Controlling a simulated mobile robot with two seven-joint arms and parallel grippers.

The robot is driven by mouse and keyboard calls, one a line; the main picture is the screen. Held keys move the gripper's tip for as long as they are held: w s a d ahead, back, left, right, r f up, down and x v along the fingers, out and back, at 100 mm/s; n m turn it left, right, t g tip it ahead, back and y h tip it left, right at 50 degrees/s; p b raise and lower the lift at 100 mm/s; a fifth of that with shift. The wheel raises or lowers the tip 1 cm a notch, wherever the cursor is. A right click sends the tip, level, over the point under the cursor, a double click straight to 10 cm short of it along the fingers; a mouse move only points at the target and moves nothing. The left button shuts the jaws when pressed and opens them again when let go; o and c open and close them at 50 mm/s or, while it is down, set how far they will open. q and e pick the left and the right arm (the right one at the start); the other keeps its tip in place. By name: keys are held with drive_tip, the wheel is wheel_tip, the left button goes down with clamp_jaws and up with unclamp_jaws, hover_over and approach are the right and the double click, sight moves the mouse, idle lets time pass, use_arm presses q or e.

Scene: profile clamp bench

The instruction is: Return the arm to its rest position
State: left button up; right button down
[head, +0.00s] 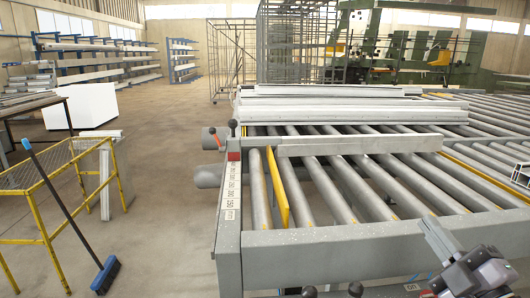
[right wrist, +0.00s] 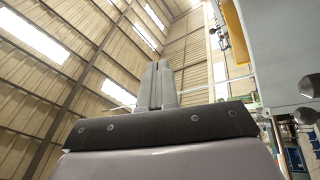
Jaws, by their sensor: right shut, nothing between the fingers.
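My right gripper (head: 436,238) is at the lower right of the head view, in front of the near edge of the roller bench (head: 330,240). Its fingers are together with nothing between them. In the right wrist view the closed fingers (right wrist: 155,86) point up toward the hall's roof and walls. My left gripper is not in the head view. On the rollers lie several long pale profiles (head: 340,112) at the back and a single grey bar (head: 360,144) nearer to me.
A red-knobbed lever (head: 214,133) stands at the bench's left side. A blue broom (head: 105,275) leans against a yellow-framed stand (head: 40,175) at left. Wire cages (head: 228,60) and green machines (head: 440,50) stand behind. The floor between stand and bench is clear.

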drive_tip(key=s+d+f+m+g+h, duration=0.1)
drive_tip(key=s+f+m+g+h, duration=0.3)
drive_tip(key=f, duration=0.5)
drive_tip(key=s+f+m+g+h, duration=0.15)
drive_tip(key=f+m+g, duration=0.3)
drive_tip(key=f, duration=0.45)
drive_tip(key=s+a+f+m+g+y, duration=0.1)
drive_tip(key=s+a+f+m+g, duration=0.15)
drive_tip(key=s+f+g, duration=0.5)
drive_tip(key=s+a+f+m+g, duration=0.25)
drive_tip(key=s+f, duration=0.25)
drive_tip(key=s, duration=0.5)
drive_tip(key=w+a+f+t+y, duration=0.2)
drive_tip(key=w+f+t, duration=0.4)
drive_tip(key=f, duration=0.3)
drive_tip(key=shift+w+a+f+t+b, duration=0.15)
drive_tip(key=shift+w+f+t+b, duration=0.2)
drive_tip(key=shift+t, duration=0.5)
